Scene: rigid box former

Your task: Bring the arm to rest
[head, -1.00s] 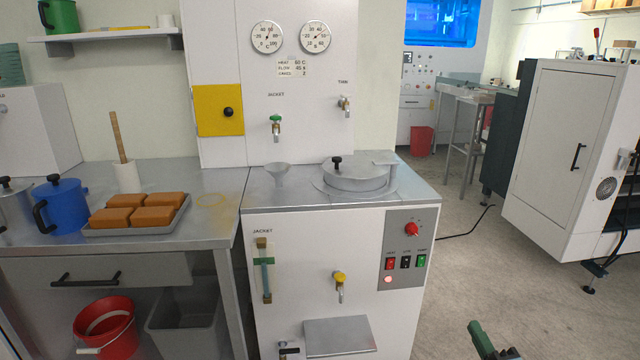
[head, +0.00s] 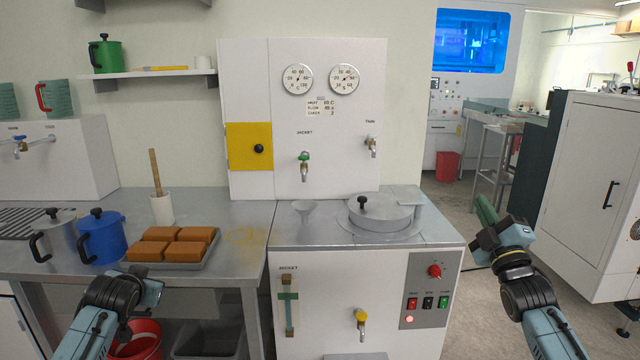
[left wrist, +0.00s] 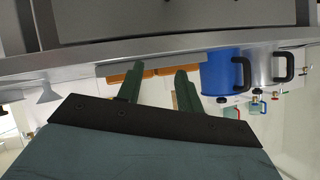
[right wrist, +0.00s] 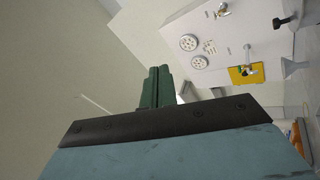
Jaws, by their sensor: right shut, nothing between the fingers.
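My right gripper (head: 484,207) is raised at the right of the head view, beside the white machine and apart from it. Its green fingers are together with nothing between them, as the right wrist view also shows (right wrist: 156,85). My left arm comes in at the lower left of the head view, in front of the bench. Its fingertips are hard to make out there. In the left wrist view my left gripper (left wrist: 158,88) has its two green fingers apart with an empty gap. It is below the bench edge in that upside-down view.
The white machine (head: 340,265) with a round lid (head: 381,212) and funnel (head: 304,208) stands in the middle. On the bench (head: 230,212) are a blue pot (head: 102,240) and a tray of orange blocks (head: 209,252).

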